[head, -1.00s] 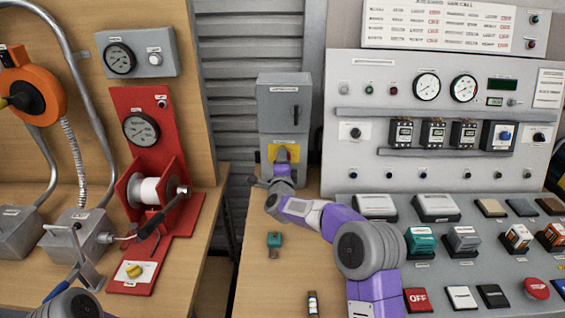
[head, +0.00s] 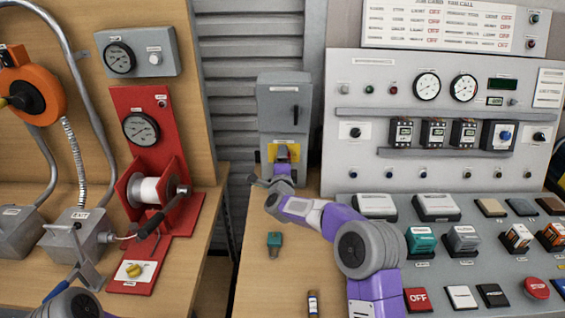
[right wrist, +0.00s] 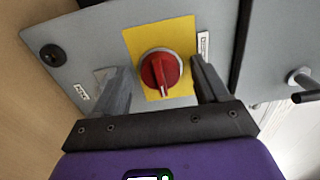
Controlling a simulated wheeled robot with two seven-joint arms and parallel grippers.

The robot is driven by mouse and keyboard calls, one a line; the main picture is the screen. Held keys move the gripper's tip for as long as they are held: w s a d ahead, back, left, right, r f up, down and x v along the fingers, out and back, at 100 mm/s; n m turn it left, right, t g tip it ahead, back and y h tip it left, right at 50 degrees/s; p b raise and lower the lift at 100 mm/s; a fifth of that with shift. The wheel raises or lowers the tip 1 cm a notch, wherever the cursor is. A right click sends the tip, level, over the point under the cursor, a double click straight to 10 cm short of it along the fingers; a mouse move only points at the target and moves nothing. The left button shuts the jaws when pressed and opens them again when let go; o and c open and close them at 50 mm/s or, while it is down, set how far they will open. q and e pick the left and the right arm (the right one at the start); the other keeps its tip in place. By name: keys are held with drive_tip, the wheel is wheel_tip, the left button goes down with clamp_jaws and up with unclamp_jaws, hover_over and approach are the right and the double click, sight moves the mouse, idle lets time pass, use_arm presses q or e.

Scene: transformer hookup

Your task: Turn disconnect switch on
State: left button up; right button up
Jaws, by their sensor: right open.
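The disconnect switch is a grey wall box (head: 284,104) with a yellow plate (head: 292,154) low on its front. In the right wrist view, a red rotary knob (right wrist: 159,73) sits on the yellow plate (right wrist: 132,40), its grip bar roughly upright. My right gripper (right wrist: 156,72) is open, one finger on each side of the knob, with visible gaps on both sides. In the head view, my right gripper (head: 283,162) is in front of the yellow plate and hides the knob. Only a part of my left arm shows at the lower left; its gripper is not visible.
A red winch stand (head: 128,108) is at left.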

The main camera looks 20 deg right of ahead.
drive_tip(key=shift+s, duration=0.1)
drive_tip(key=p+v, duration=0.1)
drive_tip(key=v, duration=0.6)
drive_tip(key=shift+s, duration=0.2)
drive_tip(key=shift+a+r, duration=0.1)
